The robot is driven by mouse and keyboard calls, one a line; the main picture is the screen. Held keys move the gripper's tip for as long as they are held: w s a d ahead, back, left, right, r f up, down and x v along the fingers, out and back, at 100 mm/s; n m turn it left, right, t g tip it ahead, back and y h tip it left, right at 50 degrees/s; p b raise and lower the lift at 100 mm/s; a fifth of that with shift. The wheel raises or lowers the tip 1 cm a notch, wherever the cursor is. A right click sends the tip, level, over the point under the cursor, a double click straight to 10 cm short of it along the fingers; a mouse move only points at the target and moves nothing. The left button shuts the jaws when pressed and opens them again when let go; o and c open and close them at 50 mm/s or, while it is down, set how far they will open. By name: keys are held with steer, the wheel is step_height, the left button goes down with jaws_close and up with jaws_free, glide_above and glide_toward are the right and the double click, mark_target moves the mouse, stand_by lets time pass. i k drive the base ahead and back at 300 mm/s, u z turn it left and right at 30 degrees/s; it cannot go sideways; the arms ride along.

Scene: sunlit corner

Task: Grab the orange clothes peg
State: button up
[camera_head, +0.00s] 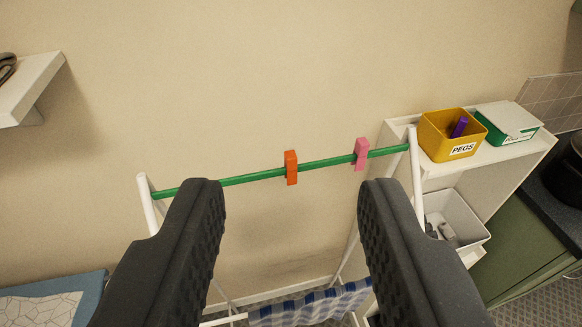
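The orange clothes peg (291,167) is clipped upright on the green rail (243,179) of a white drying rack. A pink clothes peg (361,154) is clipped on the same rail, further right. My gripper (291,190) is open and empty. Its two black fingers reach up from the bottom of the view, one to the left and one to the right of the orange peg. The orange peg appears beyond the fingertips and roughly midway between them. The pink peg appears just above the right fingertip.
A yellow box (437,143) labelled PEGS, with a purple peg (459,127) inside, and a green-and-white box (507,124) stand on a white shelf unit (497,154) at right. A checked blue cloth (318,304) hangs low. A wall shelf (27,88) is at upper left.

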mark_target(290, 159)
steer(key=u, duration=2.1)
steer(key=k, duration=1.25)
steer(key=z, duration=1.15)
steer(key=i, duration=1)
steer(key=u, duration=0.1)
